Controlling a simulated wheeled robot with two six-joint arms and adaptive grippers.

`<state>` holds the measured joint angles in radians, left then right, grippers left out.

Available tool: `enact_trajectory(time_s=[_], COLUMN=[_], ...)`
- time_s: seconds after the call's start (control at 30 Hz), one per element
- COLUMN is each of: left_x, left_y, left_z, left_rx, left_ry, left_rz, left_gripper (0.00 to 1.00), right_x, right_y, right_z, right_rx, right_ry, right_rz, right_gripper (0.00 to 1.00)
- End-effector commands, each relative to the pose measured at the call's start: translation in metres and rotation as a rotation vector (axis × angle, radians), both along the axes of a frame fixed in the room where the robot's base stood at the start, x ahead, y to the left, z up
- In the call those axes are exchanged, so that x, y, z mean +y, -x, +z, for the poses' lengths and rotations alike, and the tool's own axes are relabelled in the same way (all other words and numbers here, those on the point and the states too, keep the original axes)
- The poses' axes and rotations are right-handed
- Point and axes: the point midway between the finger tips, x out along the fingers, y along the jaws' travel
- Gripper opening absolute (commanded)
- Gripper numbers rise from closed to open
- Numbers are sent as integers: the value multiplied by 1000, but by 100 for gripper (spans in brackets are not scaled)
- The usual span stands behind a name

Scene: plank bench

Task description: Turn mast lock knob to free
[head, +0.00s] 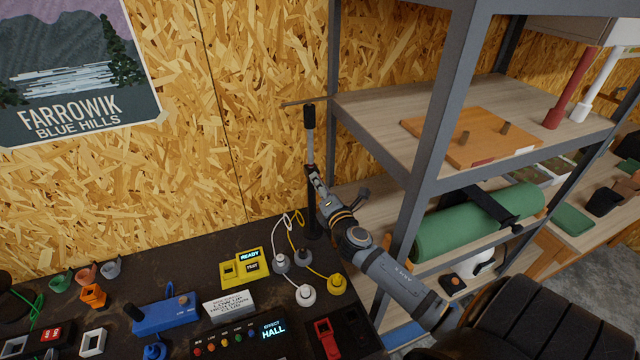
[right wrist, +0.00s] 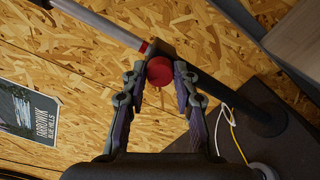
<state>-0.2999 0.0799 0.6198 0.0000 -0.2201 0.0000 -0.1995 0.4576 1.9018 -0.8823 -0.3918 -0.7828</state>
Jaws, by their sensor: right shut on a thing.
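The mast lock knob (right wrist: 160,70) is round and red, on a dark collar of the mast, and shows in the right wrist view. My right gripper (right wrist: 159,79) is shut on it, one finger at each side. In the head view, my right gripper (head: 314,175) is at the middle of the mast and hides the knob. The mast (head: 311,211) stands upright on the bench, with a dark lower tube, a thin silver upper tube and a black top part. The silver tube (right wrist: 113,25) also shows in the wrist view. I cannot read the knob's angle. My left gripper is out of view.
A grey metal shelf rack (head: 448,95) stands close to the right of the mast. White and yellow cables with plugs (head: 306,295) lie near its foot. A yellow box (head: 243,268), a blue device (head: 165,315) and a button panel (head: 240,338) are on the dark bench.

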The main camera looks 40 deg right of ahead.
Motion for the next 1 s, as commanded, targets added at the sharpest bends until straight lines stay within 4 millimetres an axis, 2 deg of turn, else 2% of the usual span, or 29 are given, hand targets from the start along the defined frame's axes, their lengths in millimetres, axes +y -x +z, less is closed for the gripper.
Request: enact_trajectory(time_s=[0.47, 0.5, 0.63, 0.67, 1.0], left_x=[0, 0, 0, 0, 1], left_y=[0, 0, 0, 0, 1], left_z=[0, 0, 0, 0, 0], left_rx=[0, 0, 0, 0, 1], left_ry=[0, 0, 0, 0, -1], left_rz=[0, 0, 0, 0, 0], left_gripper=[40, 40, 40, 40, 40], right_x=[-1, -1, -1, -1, 1], right_y=[1, 1, 1, 1, 5], right_z=[-4, -4, -4, -3, -2], right_rx=[10, 10, 9, 9, 7], right_ry=[13, 13, 12, 12, 13], right_rz=[-2, -2, -1, -1, 0], right_gripper=[0, 32, 49, 52, 52])
